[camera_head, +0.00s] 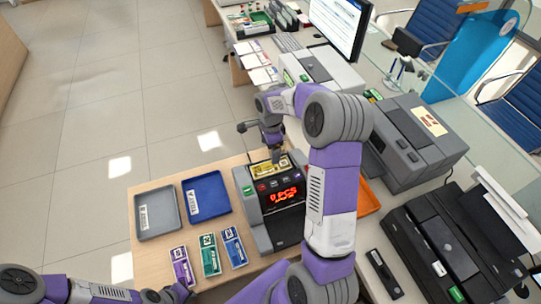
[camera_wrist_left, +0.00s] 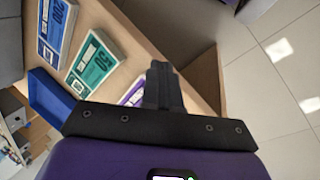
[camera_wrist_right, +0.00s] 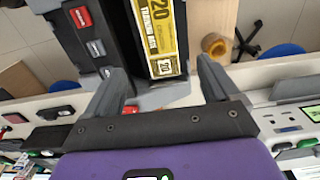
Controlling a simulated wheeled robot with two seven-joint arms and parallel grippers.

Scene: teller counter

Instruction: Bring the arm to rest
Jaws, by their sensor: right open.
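My right arm reaches over the bill counter (camera_head: 282,212), whose red display reads "0 PCS". My right gripper (camera_head: 276,154) is at the back of the machine; in the right wrist view (camera_wrist_right: 162,68) its fingers are apart. A yellow 20 bundle (camera_head: 265,171) sits on top of the counter; it also shows between and beyond the fingertips in the right wrist view (camera_wrist_right: 160,35). I cannot tell whether a finger touches it. My left gripper (camera_head: 178,293) is low at the table's front edge; in the left wrist view (camera_wrist_left: 163,85) its fingers are together and empty.
A grey tray (camera_head: 157,212) and a blue tray (camera_head: 206,196) lie left of the counter. Purple (camera_head: 181,267), green (camera_head: 209,254) and blue (camera_head: 234,247) bundles lie in front. An orange tray (camera_head: 367,200) is partly hidden behind my right arm. Grey machines (camera_head: 415,137) stand right.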

